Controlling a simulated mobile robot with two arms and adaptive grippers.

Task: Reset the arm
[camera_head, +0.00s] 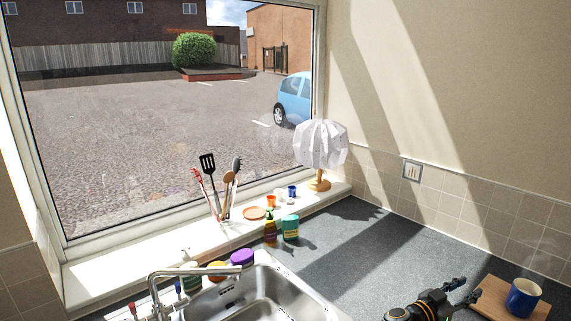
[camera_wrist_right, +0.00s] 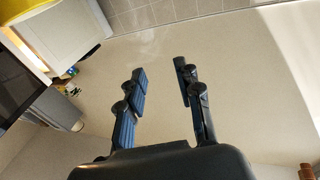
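My right gripper (camera_head: 466,291) is at the lower right of the head view, above the dark counter and just left of a wooden board with a blue mug. Its two fingers are spread apart with nothing between them. The right wrist view shows the same gripper (camera_wrist_right: 162,78) with a clear gap between its fingers, facing a plain cream wall. My left gripper does not show in either view.
The blue mug (camera_head: 523,297) stands on the wooden board (camera_head: 490,304). A steel sink (camera_head: 300,296) with a tap (camera_head: 195,271) is left of my right arm. A white lamp (camera_head: 320,146) and utensils (camera_head: 208,165) stand on the windowsill. The middle counter (camera_head: 365,245) is clear.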

